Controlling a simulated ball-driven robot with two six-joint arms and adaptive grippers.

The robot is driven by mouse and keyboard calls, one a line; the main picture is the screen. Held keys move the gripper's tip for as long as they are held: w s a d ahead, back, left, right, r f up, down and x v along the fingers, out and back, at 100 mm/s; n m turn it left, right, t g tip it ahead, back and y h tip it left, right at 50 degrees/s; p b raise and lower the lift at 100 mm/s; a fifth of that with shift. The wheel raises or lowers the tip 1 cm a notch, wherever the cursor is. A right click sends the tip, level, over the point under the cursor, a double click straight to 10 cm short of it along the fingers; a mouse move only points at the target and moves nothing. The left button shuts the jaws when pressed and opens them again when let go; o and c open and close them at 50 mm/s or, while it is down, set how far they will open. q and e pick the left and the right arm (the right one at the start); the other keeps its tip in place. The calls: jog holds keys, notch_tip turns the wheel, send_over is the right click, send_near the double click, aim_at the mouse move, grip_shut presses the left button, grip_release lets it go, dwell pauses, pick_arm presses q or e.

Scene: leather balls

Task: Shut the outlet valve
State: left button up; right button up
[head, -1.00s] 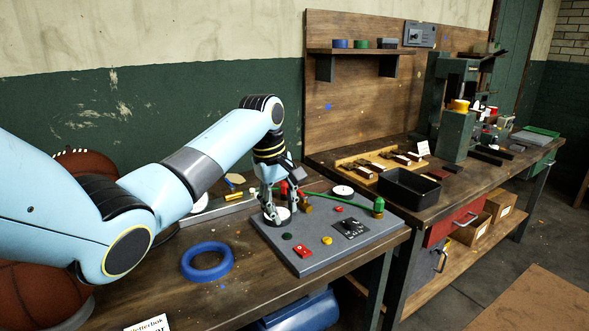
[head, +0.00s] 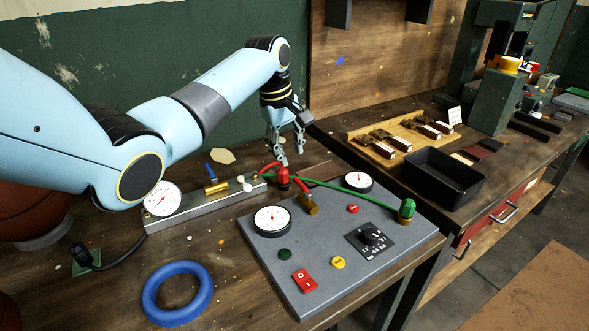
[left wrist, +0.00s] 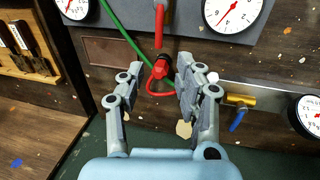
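A brass valve with a blue lever (head: 213,184) sits on the grey metal rail (head: 200,206); it also shows at the right of the left wrist view (left wrist: 239,108). Another brass fitting (head: 309,204) sits on the grey panel (head: 330,255) beside a red fitting (head: 283,178) with a red hose. No label shows which one is the outlet valve. My left gripper (head: 291,157) is open and empty, above and behind the red fitting. In the left wrist view, the red fitting (left wrist: 160,68) appears between my spread fingers. My right gripper is out of view.
Round gauges stand on the panel (head: 272,220) and at the rail's left end (head: 162,199). A green hose (head: 340,194) crosses the panel to a green-topped fitting (head: 407,210). A blue ring (head: 177,293) lies in front. A black tray (head: 444,176) stands at right.

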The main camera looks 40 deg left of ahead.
aim_at(296, 178)
pick_arm(q)
jog(key=f, duration=0.3)
jog(key=shift+w+d+f, duration=0.25)
jog(key=shift+w+f, duration=0.15)
jog(key=f, duration=0.3)
jog(key=shift+w+f+b, duration=0.25)
jog(key=shift+w+b, duration=0.05)
jog(key=shift+w, duration=0.1)
jog(key=shift+f, duration=0.25)
jog(key=shift+c, duration=0.6)
jog(key=c, duration=0.5)
grip_shut()
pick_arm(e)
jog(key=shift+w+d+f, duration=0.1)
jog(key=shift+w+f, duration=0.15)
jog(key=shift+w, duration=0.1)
